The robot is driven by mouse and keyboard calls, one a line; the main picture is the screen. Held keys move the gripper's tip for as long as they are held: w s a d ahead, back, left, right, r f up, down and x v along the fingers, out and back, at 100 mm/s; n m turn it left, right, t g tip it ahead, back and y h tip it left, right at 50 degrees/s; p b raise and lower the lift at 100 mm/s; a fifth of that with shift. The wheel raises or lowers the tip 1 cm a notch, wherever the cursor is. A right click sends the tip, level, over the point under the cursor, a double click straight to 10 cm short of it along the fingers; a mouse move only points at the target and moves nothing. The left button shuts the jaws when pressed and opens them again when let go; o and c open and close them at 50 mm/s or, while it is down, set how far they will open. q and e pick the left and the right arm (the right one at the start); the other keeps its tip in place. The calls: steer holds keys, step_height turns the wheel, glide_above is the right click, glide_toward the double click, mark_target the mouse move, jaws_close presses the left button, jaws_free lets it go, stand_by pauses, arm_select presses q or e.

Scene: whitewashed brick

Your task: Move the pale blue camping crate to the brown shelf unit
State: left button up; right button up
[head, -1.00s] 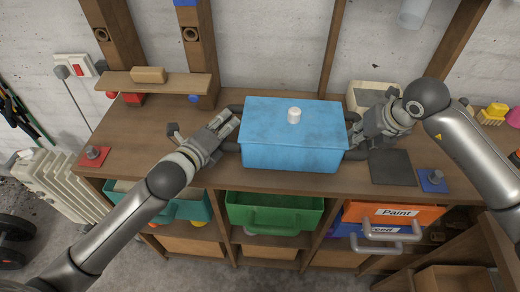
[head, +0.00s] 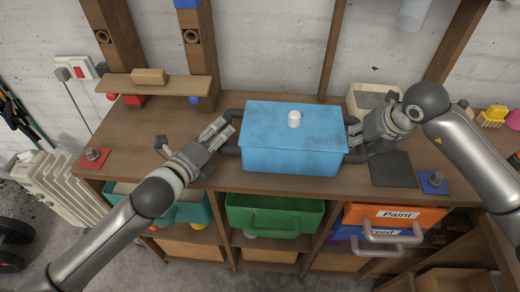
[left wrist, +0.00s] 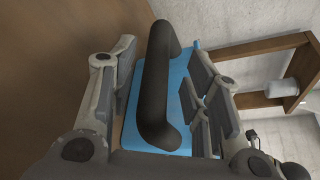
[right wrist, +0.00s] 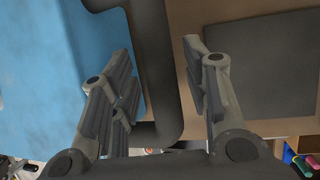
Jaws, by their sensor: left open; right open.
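The pale blue crate (head: 290,155) stands on the brown shelf unit's wooden top (head: 210,178), with a white cylindrical knob (head: 294,119) on its top and a dark handle at each end. My left gripper (head: 222,135) is open at the crate's left handle (head: 230,133). In the left wrist view that handle (left wrist: 155,90) lies between the spread fingers. My right gripper (head: 358,130) is open at the right end. In the right wrist view the right handle (right wrist: 155,70) passes between its open fingers, beside the crate's blue wall (right wrist: 70,60).
Below the top are a green bin (head: 275,215), an orange bin labelled Paint (head: 392,214) and a teal bin (head: 185,208). A dark square mat (head: 392,169) and a blue block (head: 433,182) lie at right. A red block (head: 93,158) lies at left. Wooden posts rise behind.

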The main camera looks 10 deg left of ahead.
arm_select(q)
steer(key=v, duration=0.8)
steer(key=shift+s+r, duration=0.1)
arm_select(e)
steer(key=v, duration=1.2)
